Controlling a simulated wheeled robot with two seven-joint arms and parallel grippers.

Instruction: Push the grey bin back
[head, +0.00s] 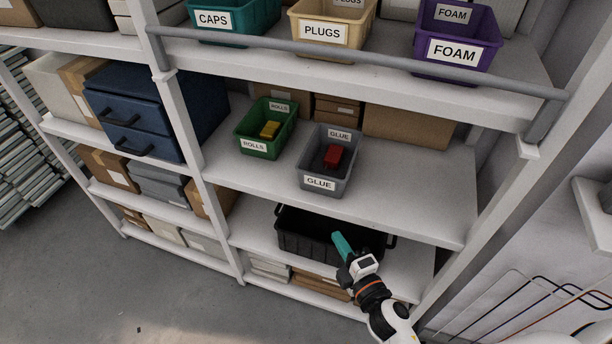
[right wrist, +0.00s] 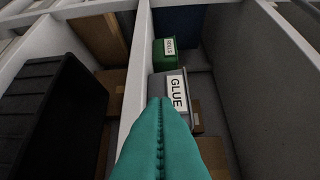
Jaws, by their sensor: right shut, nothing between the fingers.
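The grey bin (head: 325,180) labelled GLUE stands on the middle shelf (head: 411,191) with a red object (head: 333,156) inside. Its front is close to the shelf's front edge. In the right wrist view the bin's GLUE label (right wrist: 176,93) is partly hidden behind my fingers. My right gripper (head: 341,242), with teal fingers, is shut and empty. In the head view it is below and a little right of the bin, in front of the black crate on the lower shelf. I cannot tell whether it touches anything. My left gripper is not in view.
A green ROLLS bin (head: 265,128) with a yellow object stands left of the grey bin. A cardboard box (head: 409,126) is behind to the right. A black crate (head: 305,235) sits on the shelf below. A grey rail (head: 340,57) crosses the upper shelf's front.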

